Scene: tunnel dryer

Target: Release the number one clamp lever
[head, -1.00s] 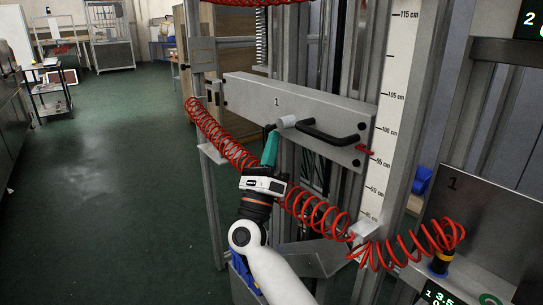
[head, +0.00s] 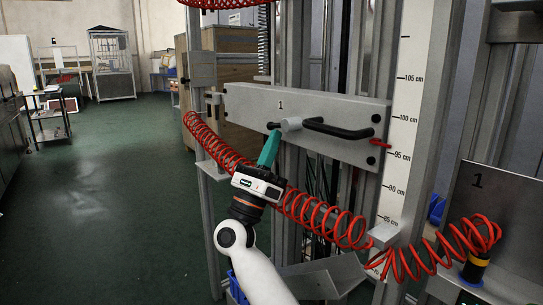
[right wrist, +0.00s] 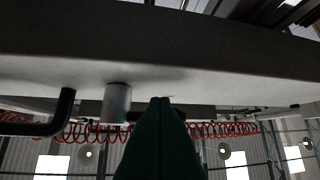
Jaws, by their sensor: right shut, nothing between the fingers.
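The number one clamp lever has a grey hub (head: 291,124) and a bent black handle (head: 338,129) reaching right across the grey plate marked 1 (head: 240,101). In the right wrist view the hub (right wrist: 117,102) and black handle (right wrist: 50,120) lie left of my fingers. My right gripper (head: 272,138) has teal fingers, shut and empty, pointing up just below and left of the hub, near a short black end. I cannot tell whether they touch it. The fingers also fill the lower middle of the right wrist view (right wrist: 160,100). My left gripper is not in view.
A red coiled hose (head: 320,218) passes close by my right wrist, from the left post to a black and yellow fitting (head: 475,267). A centimetre scale (head: 400,150) stands right of the plate. Open green floor (head: 110,210) lies to the left.

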